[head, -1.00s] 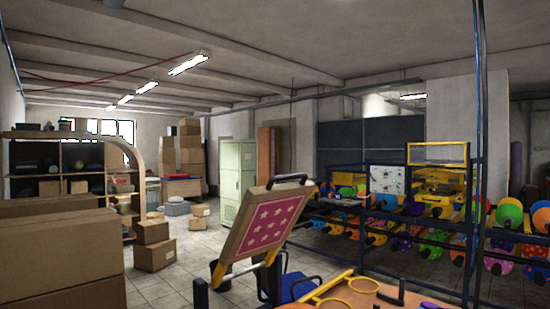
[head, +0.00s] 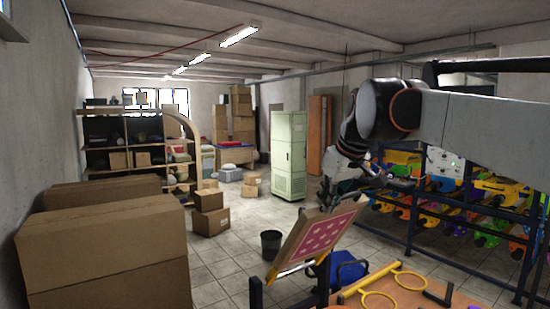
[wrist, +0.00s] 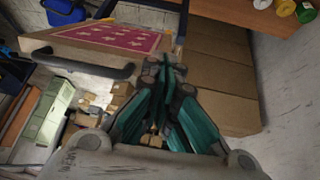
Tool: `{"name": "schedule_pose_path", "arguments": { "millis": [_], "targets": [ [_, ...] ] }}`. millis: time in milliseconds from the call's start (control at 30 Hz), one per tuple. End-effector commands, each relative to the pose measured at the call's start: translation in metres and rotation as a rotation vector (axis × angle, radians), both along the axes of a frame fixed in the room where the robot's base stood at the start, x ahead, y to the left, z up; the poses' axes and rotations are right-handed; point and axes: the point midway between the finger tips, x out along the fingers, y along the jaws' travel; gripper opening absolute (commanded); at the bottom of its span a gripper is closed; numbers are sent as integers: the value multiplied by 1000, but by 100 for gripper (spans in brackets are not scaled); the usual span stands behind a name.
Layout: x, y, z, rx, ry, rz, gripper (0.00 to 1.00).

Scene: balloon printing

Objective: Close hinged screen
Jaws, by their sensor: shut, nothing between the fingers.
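The hinged screen (head: 322,238) is a wooden frame with a pink panel and pale stars. It stands open, tilted up at a steep angle above the orange table (head: 415,290). In the wrist view the screen (wrist: 115,38) lies left of my fingers, with a dark bar handle (wrist: 75,68) along its near edge. My gripper (head: 327,200) is shut and empty at the screen's upper edge in the head view. Its fingers also show in the wrist view (wrist: 165,68), beside the frame's corner. I cannot tell whether they touch it.
Yellow ring-shaped holders (head: 380,300) lie on the table in front of the screen. A blue chair (head: 345,268) and a black bin (head: 271,244) stand behind it. Large cardboard boxes (head: 105,245) fill the left. A rack of coloured balloons (head: 440,215) is at right.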

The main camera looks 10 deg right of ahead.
Motion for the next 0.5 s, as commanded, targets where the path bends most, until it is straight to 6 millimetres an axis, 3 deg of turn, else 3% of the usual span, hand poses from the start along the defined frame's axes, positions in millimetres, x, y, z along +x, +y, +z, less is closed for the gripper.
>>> {"name": "schedule_pose_path", "arguments": {
  "millis": [33, 200, 333, 500],
  "targets": [
    [13, -8, 32, 7, 7, 7, 0],
    [45, -29, 89, 31, 24, 44, 0],
    [61, -42, 116, 46, 32, 66, 0],
    [71, -49, 129, 55, 36, 81, 0]
  ]
}}
